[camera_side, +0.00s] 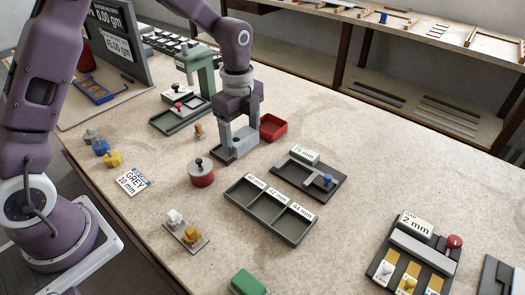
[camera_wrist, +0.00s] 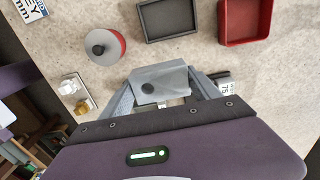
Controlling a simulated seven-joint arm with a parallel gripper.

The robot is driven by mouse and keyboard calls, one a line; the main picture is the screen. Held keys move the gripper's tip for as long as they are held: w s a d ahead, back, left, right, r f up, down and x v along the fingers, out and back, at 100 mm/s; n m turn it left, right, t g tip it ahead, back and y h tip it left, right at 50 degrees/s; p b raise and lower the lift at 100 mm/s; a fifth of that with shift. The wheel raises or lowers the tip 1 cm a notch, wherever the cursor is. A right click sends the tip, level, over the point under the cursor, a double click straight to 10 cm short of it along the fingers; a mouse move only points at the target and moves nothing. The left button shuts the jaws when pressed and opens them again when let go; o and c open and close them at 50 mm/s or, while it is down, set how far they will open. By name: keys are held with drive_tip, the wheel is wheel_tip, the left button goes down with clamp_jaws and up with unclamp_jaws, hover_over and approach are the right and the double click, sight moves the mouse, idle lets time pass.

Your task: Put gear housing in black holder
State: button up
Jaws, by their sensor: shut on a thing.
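The gear housing (camera_wrist: 165,82), a light grey block with a dark round hole, is between the two fingers of my gripper (camera_wrist: 160,92) in the wrist view. My gripper is shut on it. In the side view my gripper (camera_side: 236,142) points down over the middle of the table. The black holder (camera_wrist: 140,22), a shallow dark rectangular tray, looks empty in the wrist view and lies just beyond the housing. In the side view the holder (camera_side: 217,153) is partly hidden by my fingers. The housing's height above it cannot be told.
A red tray (camera_side: 272,127) stands close to the right of the holder, and a red pot with a black knob (camera_side: 201,173) to its left. A dark fixture labelled 75 mm (camera_side: 308,178) and a three-compartment tray (camera_side: 269,209) lie in front.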

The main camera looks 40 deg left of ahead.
sight(241, 136)
wheel_tip(241, 136, down, 8)
drive_tip(key=shift+f, duration=0.1)
drive_tip(key=shift+f, duration=0.1)
drive_tip(key=o, duration=1.9)
drive_tip(key=shift+c, duration=0.2)
wheel_tip(241, 136, up, 12)
drive_tip(key=shift+r, duration=0.25)
